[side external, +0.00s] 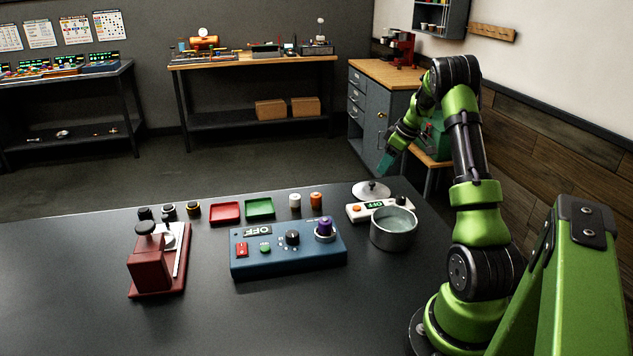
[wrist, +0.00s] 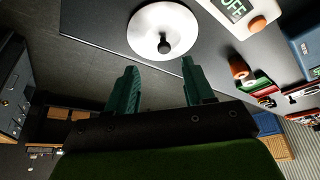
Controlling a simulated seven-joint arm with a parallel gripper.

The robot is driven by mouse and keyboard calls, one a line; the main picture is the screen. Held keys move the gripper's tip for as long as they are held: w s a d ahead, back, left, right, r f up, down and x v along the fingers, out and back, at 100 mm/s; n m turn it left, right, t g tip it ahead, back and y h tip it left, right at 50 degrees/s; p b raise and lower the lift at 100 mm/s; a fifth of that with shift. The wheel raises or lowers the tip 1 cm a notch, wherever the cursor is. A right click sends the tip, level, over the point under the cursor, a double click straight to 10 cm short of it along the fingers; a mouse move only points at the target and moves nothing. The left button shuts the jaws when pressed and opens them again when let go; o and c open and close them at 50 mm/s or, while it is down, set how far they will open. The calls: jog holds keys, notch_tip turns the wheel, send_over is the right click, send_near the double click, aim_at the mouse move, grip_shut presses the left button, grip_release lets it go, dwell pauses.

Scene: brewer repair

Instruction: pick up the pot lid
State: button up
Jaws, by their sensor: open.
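The pot lid (side external: 371,190) is a pale metal disc with a dark knob, lying at the far right of the dark table behind the pot. In the wrist view the lid (wrist: 164,32) is at the top centre, its knob facing the camera. The grey metal pot (side external: 393,230) stands open with its inside showing. My gripper (side external: 385,166) is above and a little to the right of the lid in the side view. Its green fingers also show in the wrist view (wrist: 158,72), spread apart with nothing between them, and the lid lies beyond their tips.
A white device with an OFF display (side external: 362,212) sits beside the lid and pot. A blue control box (side external: 287,250), red and green trays (side external: 260,208), small cylinders (side external: 316,200) and a dark red press-like device (side external: 150,265) stand further left. The front of the table (side external: 330,320) is clear.

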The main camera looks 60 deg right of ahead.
aim_at(372, 182)
jog(key=x, duration=0.2)
jog(key=shift+w+f, duration=0.15)
jog(key=shift+f, duration=0.15)
jog(key=x, duration=0.5)
jog(key=shift+w+a, duration=0.3)
jog(key=shift+r, duration=0.1)
grip_shut()
